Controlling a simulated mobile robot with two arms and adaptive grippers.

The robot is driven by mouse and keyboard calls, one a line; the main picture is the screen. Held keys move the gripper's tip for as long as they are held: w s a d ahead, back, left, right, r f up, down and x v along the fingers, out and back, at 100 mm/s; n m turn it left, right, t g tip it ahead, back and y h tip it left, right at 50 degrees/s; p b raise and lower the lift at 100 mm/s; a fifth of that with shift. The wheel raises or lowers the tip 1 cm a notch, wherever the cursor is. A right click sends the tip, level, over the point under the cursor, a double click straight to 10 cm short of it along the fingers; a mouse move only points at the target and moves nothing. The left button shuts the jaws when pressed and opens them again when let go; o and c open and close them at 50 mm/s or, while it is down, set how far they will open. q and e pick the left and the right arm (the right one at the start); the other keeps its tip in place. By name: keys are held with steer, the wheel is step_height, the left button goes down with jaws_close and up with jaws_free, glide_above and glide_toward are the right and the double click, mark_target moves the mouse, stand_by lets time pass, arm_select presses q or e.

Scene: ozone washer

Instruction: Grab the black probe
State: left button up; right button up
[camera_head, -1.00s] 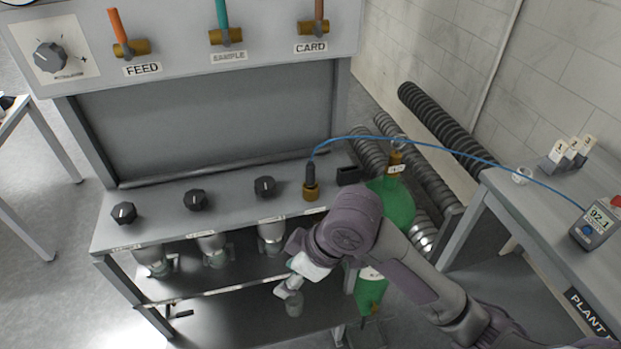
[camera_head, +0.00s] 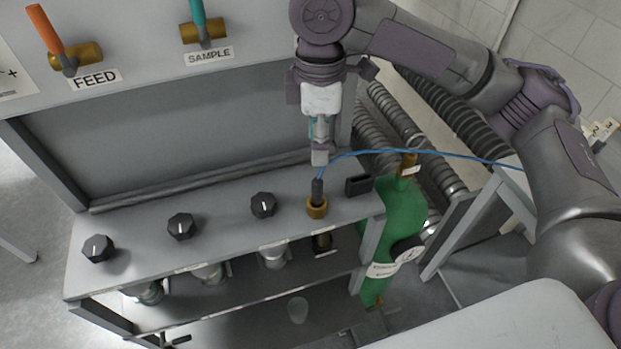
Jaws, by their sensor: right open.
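The black probe (camera_head: 317,190) stands upright in a brass fitting (camera_head: 316,208) on the grey bench shelf. A blue cable (camera_head: 420,152) runs from its top to the right. My right gripper (camera_head: 319,158) points down just above the probe, its fingertips close to the probe's top and the cable. It is open and holds nothing that I can see. I cannot tell whether it touches the cable. My left gripper is not in view.
Several black knobs (camera_head: 263,205) line the shelf left of the probe. A small black holder (camera_head: 358,185) sits right of it. A green cylinder (camera_head: 404,212) and ribbed hoses (camera_head: 437,170) stand beyond the shelf's right end. The back panel (camera_head: 190,130) rises behind.

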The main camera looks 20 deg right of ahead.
mark_target(319, 181)
steer(key=s+f, duration=0.1)
steer(key=f, duration=0.2)
steer(key=shift+s+p, duration=0.35)
steer(key=shift+s, duration=0.05)
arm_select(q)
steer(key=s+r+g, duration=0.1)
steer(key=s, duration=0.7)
arm_select(e)
step_height(319, 181, down, 3)
steer(key=shift+w, duration=0.1)
steer(key=f, duration=0.1)
steer(key=f+p, duration=0.1)
steer(key=f, duration=0.1)
steer(key=shift+w+p, duration=0.25)
steer(key=shift+p, duration=0.15)
step_height(319, 181, down, 4)
steer(key=shift+a+r+p, duration=0.1)
steer(key=shift+r+p, duration=0.05)
steer(key=shift+p, duration=0.35)
steer(key=c, duration=0.7)
jaws_close()
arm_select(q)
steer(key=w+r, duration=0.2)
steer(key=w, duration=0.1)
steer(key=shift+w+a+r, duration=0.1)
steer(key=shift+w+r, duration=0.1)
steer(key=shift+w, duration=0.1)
